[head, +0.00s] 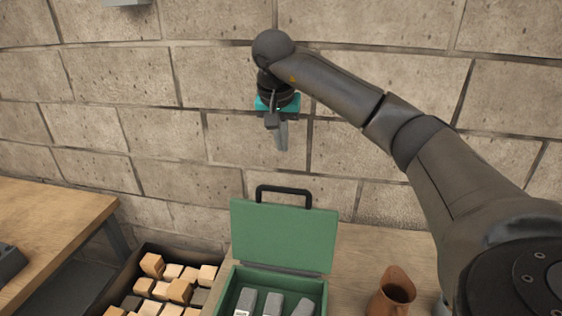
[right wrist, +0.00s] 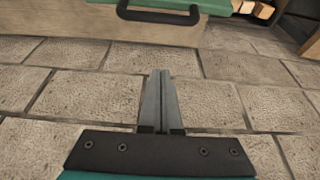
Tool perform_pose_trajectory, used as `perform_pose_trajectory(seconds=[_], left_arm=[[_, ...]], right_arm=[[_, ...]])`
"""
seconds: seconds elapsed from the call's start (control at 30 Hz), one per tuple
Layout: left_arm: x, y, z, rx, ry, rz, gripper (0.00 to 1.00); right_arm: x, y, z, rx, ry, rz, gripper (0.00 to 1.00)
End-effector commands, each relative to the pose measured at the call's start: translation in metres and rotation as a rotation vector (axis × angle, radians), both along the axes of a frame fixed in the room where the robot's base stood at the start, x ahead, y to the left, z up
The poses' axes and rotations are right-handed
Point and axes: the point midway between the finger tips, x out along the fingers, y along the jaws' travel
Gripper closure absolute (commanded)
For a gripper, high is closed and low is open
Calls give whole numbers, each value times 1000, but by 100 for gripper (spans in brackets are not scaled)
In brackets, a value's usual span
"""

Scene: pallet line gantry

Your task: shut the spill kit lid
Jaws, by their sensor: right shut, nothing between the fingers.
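The green spill kit stands on a wooden surface, its lid (head: 284,235) raised upright with a black handle (head: 284,190) on top. The open base (head: 318,290) below holds several grey items (head: 272,304). My right gripper (head: 281,146) is shut and empty, pointing down above and behind the lid, apart from it, in front of the stone wall. In the right wrist view the shut fingers (right wrist: 160,76) point toward the black handle (right wrist: 160,17), with a gap between, and a strip of green lid edge (right wrist: 175,3) shows at the top. My left gripper is not in view.
A dark crate (head: 118,284) of wooden blocks sits left of the kit. A brown jug (head: 392,292) stands to its right, close to my right arm. A wooden table (head: 45,225) is at the far left. The stone wall (head: 190,130) closes off the back.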

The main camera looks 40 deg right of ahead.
Motion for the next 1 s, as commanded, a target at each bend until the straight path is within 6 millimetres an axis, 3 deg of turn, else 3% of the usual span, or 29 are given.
perform_pose_trajectory(seconds=[0.23,0.6,1.0], left_arm=[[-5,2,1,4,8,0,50],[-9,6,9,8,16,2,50],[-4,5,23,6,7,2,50]], right_arm=[[4,-5,-20,1,4,-1,100],[20,-27,-94,2,6,-2,100],[-1,1,-94,0,0,1,100]])
